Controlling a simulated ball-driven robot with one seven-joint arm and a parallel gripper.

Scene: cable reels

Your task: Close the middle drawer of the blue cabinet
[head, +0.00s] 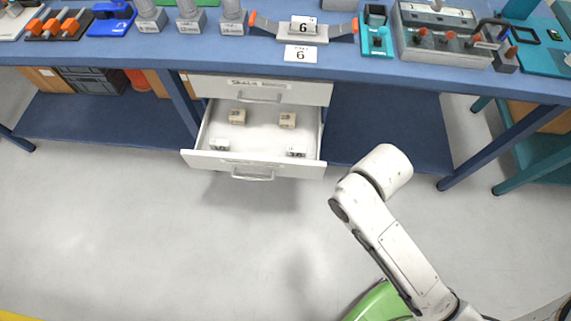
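A drawer unit hangs under the blue workbench in the head view, with white fronts. Its top drawer (262,91) is shut and has a handwritten label and a bar handle. The drawer below it (253,165) is pulled well out, with a bar handle (253,174) on its front. Small tan and white blocks lie inside. Any drawer lower down is hidden. My arm is to the right of the open drawer, apart from it. My gripper does not show in the view.
The blue workbench (420,78) carries tools and fixtures, including a grey control box (450,35). A blue lower shelf (392,125) and bench legs flank the drawers. Grey floor (130,220) in front of the open drawer is clear.

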